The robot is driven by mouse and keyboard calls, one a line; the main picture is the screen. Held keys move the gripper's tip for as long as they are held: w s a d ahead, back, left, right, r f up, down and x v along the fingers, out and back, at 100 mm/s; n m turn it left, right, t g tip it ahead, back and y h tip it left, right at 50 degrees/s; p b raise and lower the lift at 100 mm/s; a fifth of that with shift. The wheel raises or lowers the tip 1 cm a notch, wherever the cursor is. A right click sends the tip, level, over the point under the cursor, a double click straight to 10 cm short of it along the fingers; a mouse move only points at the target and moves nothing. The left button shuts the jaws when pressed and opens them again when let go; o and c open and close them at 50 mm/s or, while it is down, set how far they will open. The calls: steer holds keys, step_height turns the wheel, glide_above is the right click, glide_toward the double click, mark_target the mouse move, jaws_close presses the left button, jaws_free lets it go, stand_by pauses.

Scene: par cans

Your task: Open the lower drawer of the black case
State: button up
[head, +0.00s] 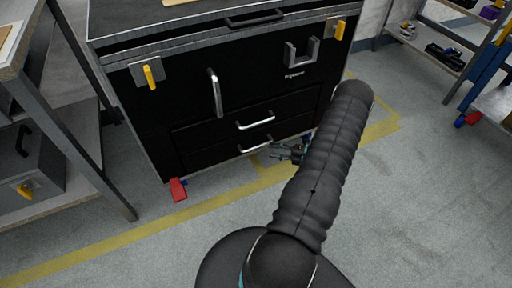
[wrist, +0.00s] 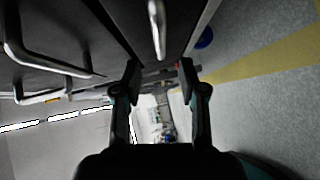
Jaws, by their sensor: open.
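The black case (head: 185,95) stands on the floor, with two drawers low on its front. The lower drawer (head: 215,153) is closed and has a silver bar handle (head: 257,146). The upper drawer's handle (head: 255,121) is just above it. My gripper (head: 288,151) is low in front of the case, just right of the lower handle in the head view, partly hidden by my arm. In the wrist view my gripper (wrist: 159,72) is open and empty. A silver handle (wrist: 157,28), apparently the lower drawer's, lies beyond the fingertips, roughly in line with the gap between them.
A tall silver handle (head: 215,93) and yellow latches (head: 150,76) are higher on the case. Red caster parts (head: 178,190) stick out at its base. A metal shelf (head: 75,110) stands close at left. The floor in front is clear.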

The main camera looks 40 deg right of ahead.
mark_target(256, 147)
steer(key=x, duration=0.8)
steer(key=shift+w+a, duration=0.1)
steer(key=shift+a, duration=0.05)
steer(key=shift+c, duration=0.2)
jaws_close()
